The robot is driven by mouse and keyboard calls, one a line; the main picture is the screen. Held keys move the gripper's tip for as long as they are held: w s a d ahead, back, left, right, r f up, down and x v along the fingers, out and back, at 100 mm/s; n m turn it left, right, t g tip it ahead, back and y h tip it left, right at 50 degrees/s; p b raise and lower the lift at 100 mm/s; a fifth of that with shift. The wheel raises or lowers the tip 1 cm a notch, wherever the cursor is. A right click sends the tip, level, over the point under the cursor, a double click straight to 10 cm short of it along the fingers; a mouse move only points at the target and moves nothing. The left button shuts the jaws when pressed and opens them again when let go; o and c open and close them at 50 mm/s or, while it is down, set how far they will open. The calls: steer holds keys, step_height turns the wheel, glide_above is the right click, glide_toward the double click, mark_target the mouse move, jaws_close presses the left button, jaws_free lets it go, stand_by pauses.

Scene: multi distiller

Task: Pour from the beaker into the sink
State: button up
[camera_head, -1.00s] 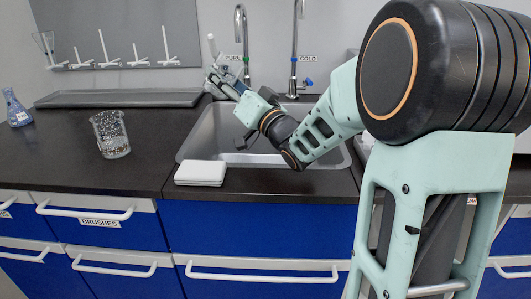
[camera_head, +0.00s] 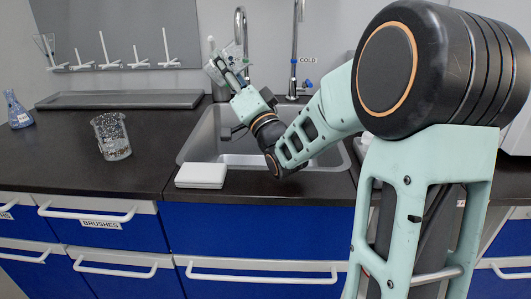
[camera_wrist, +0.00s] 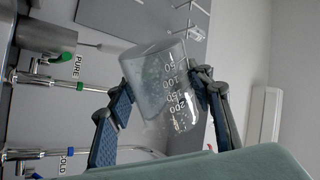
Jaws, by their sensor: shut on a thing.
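A clear beaker (camera_wrist: 160,92) with white volume marks is between the two fingers of my gripper (camera_wrist: 162,100) in the wrist view. My gripper is shut on it, with a blue-padded finger at each side. In the head view my gripper (camera_head: 226,68) is raised in front of the wall, at the back left of the sink (camera_head: 205,137) and beside the left tap. The held beaker is hard to make out there, and I cannot tell its exact tilt or contents. The sink is a grey basin set in the black counter, partly hidden by my arm.
Another clear beaker (camera_head: 112,137) with dark specks stands on the counter at left. A blue flask (camera_head: 17,110) is at the far left. A white flat box (camera_head: 201,175) lies at the sink's front left. Two tall taps, PURE (camera_head: 240,35) and COLD (camera_head: 296,45), rise behind the sink.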

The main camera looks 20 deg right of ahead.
mark_target(238, 63)
steer(key=shift+r, duration=0.15)
steer(key=shift+r+m+t+h+p, duration=0.5)
steer(key=shift+r+m+h+p, duration=0.55)
steer(key=shift+m, duration=0.55)
steer(key=shift+r+m, duration=0.3)
steer(key=shift+m, duration=0.2)
steer(key=shift+d+r+m+t+h+p, duration=0.1)
steer(key=shift+r+m+t+h+p, duration=0.25)
steer(key=shift+m+t+h+p, duration=0.45)
steer(key=shift+s+d+f+m+h, duration=0.15)
steer(key=shift+d+m+h, duration=0.35)
steer(key=shift+m+h, duration=0.35)
steer(key=shift+d+f+m+h, duration=0.15)
steer(key=shift+d+m+h, duration=0.35)
steer(key=shift+m, duration=0.55)
steer(key=shift+d+r+m+h, duration=0.15)
steer(key=shift+r+m+h, duration=0.1)
steer(key=shift+m+h, duration=0.75)
steer(key=shift+d+r+m+h, duration=0.1)
steer(key=shift+r+m+h, duration=0.15)
steer(key=shift+m+h, duration=0.7)
